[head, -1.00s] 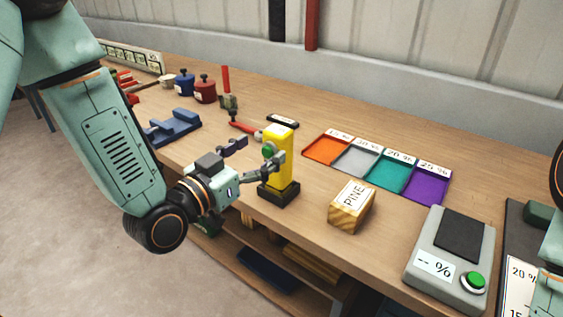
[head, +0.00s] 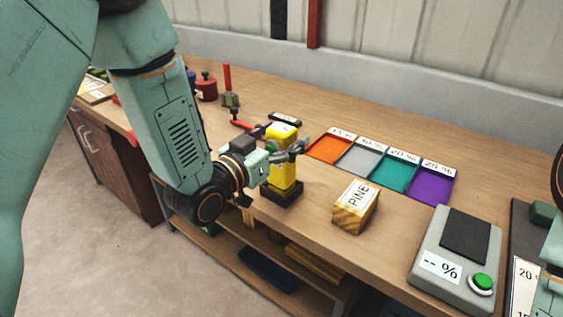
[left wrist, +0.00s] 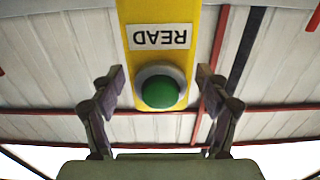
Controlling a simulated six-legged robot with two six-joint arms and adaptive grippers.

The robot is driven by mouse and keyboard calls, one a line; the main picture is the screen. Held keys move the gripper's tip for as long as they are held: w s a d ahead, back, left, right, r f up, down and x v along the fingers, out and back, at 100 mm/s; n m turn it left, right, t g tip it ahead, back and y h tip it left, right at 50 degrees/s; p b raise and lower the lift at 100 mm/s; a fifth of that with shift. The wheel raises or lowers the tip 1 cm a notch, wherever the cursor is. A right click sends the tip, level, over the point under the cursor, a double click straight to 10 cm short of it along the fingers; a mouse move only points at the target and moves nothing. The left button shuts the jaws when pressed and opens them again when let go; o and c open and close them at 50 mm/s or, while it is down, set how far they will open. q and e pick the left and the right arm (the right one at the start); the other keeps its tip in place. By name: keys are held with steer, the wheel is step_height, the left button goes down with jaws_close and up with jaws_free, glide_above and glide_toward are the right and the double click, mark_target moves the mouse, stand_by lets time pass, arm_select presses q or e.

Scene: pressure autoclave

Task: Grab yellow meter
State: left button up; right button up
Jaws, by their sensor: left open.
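The yellow meter (head: 284,174) stands upright in a black base (head: 282,192) near the front edge of the bench. In the left wrist view the meter (left wrist: 160,12) shows a READ label and a green button (left wrist: 160,88), between the open fingers. My left gripper (head: 283,147) is open at the meter's upper part, its fingers on either side of it; they also show in the left wrist view (left wrist: 160,100). I cannot tell whether they touch it. Part of the meter is hidden behind the gripper. My right gripper is not clearly in view.
A wooden PINE block (head: 355,207) stands right of the meter. Behind it are orange, grey, teal and purple trays (head: 432,183). A grey device with a green button (head: 456,256) is at the right. A red-handled tool (head: 243,125) lies behind the meter.

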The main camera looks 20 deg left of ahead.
arm_select(q)
steer(key=shift+s+r, duration=0.1)
steer(key=shift+c, duration=1.4)
steer(key=shift+w+f, duration=0.2)
steer(key=shift+w, duration=0.1)
steer(key=c, duration=0.5)
steer(key=shift+s+r, duration=0.15)
steer(key=shift+s, duration=0.1)
steer(key=c, duration=0.4)
steer(key=shift+w, duration=0.2)
jaws_close()
